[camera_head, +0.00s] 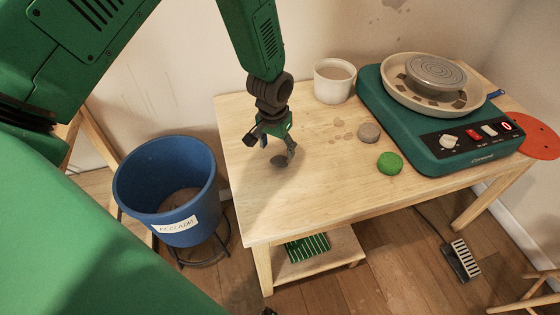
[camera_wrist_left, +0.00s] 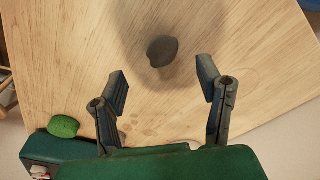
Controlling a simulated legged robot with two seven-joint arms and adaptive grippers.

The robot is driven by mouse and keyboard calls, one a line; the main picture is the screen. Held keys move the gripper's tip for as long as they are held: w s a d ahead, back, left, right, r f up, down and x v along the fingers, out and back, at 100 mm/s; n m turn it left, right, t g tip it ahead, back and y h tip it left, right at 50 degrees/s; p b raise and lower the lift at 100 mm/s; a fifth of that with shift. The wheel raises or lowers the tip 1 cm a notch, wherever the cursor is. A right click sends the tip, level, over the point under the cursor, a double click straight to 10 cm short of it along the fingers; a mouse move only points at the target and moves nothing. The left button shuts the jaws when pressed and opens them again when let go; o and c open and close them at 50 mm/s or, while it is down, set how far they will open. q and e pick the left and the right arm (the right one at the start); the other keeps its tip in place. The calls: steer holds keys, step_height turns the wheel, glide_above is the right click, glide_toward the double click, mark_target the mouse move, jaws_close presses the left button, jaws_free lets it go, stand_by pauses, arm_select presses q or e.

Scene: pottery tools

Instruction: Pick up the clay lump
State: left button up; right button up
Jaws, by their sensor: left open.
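A small dark grey lump, apparently the clay lump (camera_wrist_left: 162,51), lies on the wooden table in the left wrist view. It is just beyond the fingertips and lined up with the gap between them. In the head view the dark lump (camera_head: 279,161) shows partly, right below the fingers. My left gripper (camera_head: 279,146) points down over the left part of the table. In the wrist view its two fingers (camera_wrist_left: 162,76) are wide apart with nothing between them. My right gripper is not in view.
A green lump (camera_head: 390,163) and a grey-brown round piece (camera_head: 369,132) lie to the right. A blue bucket (camera_head: 135,188) stands left of the table (camera_head: 250,215). The table's front left is clear.

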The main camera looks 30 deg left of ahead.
mark_target(278, 158)
arm_select(q)
steer(key=shift+w+f, duration=0.2)
steer(key=shift+f, duration=0.6)
steer(key=f, duration=0.3)
steer(key=w+f, duration=0.1)
steer(key=f, duration=0.1)
steer(key=shift+a+f, duration=0.15)
steer(key=shift+f, duration=0.15)
steer(key=shift+s+r, duration=0.1)
steer(key=c, duration=1.2)
